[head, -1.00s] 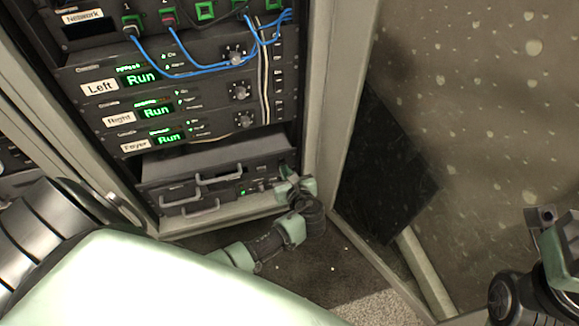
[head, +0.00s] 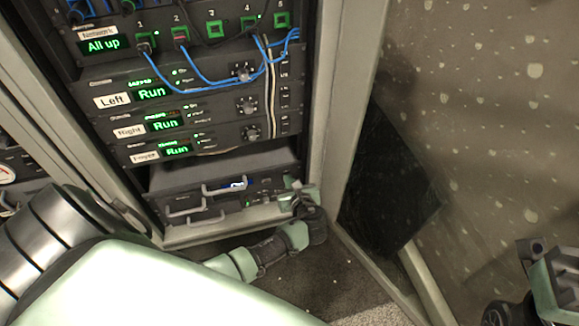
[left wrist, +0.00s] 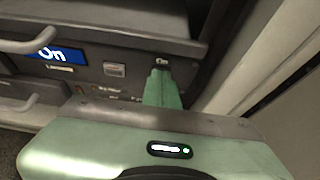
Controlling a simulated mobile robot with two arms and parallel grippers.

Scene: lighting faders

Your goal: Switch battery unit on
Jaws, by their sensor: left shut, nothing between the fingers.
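The battery unit (head: 228,206) is the dark unit with grey handles at the bottom of the rack. Its small blue display (head: 238,184) is lit; in the left wrist view the display (left wrist: 55,54) reads "On". My left gripper (head: 297,187) is at the unit's right end. In the left wrist view its shut fingertips (left wrist: 160,72) are at the front panel, just below a small "On" label (left wrist: 162,61). They hold nothing and hide what is behind them; I cannot tell whether they touch. My right gripper (head: 545,255) is at the right edge, away from the rack; its jaw state is unclear.
Above are units labelled Left (head: 112,101), Right (head: 129,131) and Foyer (head: 145,156), each showing "Run". The Network unit's display (head: 103,46) reads "All up". Blue cables (head: 205,75) hang across the front. The rack's right post (head: 343,100) stands close to my left gripper.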

